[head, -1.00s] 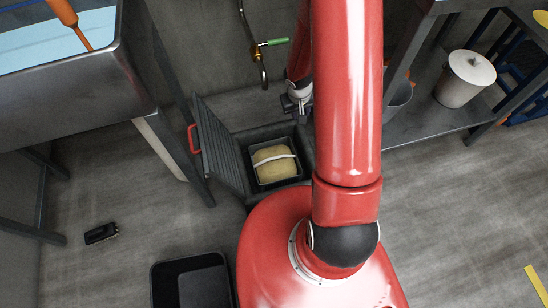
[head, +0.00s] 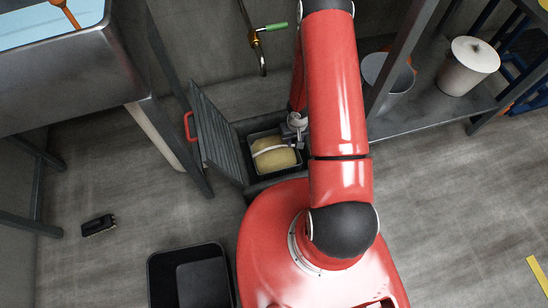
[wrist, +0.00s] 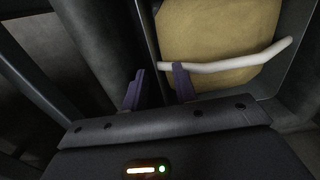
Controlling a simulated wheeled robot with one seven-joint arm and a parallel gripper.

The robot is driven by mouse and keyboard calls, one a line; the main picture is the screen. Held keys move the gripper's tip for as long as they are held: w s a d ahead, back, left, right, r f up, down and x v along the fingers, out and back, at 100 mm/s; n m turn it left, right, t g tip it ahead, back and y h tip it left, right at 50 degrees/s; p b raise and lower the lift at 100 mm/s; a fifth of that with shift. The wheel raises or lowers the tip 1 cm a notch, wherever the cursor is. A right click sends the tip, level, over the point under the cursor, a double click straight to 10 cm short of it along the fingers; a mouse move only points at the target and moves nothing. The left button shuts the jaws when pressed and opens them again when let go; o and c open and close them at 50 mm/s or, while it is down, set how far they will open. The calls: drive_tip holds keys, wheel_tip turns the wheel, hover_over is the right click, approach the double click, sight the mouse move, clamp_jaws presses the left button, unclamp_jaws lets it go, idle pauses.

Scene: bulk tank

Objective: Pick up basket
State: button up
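The basket (head: 251,161) is a dark rectangular bin holding a tan mass (head: 277,160), with a white handle (head: 271,150) across it. It sits in a recess in the floor beside a raised lid. My gripper (head: 296,138) is at the basket's back right corner in the head view. In the wrist view my gripper (wrist: 157,88) shows two purple fingers apart. The right finger overlaps the left end of the white handle (wrist: 225,64), over the tan mass (wrist: 215,30). The left finger lies outside the basket, beyond its dark wall. Whether they touch it is unclear.
The ribbed lid (head: 216,135) with a red handle (head: 189,127) stands open left of the recess. A pipe with a green lever (head: 278,27) is on the wall behind. An empty black bin (head: 158,285) and a brush (head: 98,225) are on the floor.

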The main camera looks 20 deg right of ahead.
sight(294, 153)
drive_tip(key=f+b, duration=0.3)
drive_tip(key=f, duration=0.2)
drive_tip(key=shift+s+d+b, duration=0.15)
drive_tip(key=shift+d+b, duration=0.05)
drive_tip(key=shift+b, duration=0.15)
clamp_jaws()
